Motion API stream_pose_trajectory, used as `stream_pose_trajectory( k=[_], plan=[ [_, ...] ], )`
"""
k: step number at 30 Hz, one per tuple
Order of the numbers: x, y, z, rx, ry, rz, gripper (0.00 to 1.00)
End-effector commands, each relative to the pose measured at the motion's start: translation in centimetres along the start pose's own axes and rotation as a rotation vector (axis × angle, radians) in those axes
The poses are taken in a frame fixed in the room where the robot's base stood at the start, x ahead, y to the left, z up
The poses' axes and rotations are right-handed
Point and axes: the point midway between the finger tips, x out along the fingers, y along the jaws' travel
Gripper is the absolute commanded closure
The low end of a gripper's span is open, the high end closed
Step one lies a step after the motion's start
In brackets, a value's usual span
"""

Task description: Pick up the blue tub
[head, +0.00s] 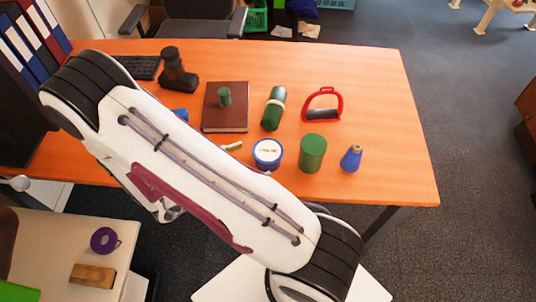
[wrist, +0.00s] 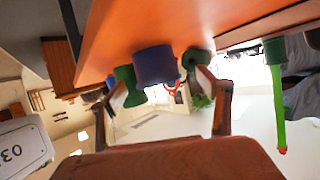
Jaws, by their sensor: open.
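The blue tub (head: 267,152) is a short, round tub with a white, labelled lid. It stands upright near the front edge of the orange table, left of a green canister (head: 312,153). In the wrist view, which is upside down, the blue tub (wrist: 155,65) shows ahead, framed between my fingers. My gripper (wrist: 164,92) is open, with nothing between its fingers that I can see held. How far its tips are from the tub is hard to tell.
The orange table (head: 375,85) also holds a brown book (head: 212,122) with a small green cylinder on it, a green roll (head: 273,108), a red stirrup (head: 323,104), a blue bottle (head: 351,159) and a dark boot-shaped object (head: 177,72). Its right end is clear.

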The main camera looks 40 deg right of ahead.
Motion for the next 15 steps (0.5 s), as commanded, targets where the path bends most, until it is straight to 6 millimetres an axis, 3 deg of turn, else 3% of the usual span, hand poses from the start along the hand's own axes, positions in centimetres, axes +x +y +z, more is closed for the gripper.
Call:
stream_pose_trajectory(
  k=[8,15],
  plan=[
    [0.1,0.0,0.0,0.0,0.0,0.001,0.23],
    [1.5,0.4,-0.2,-0.001,0.001,0.003,0.23]
  ],
)
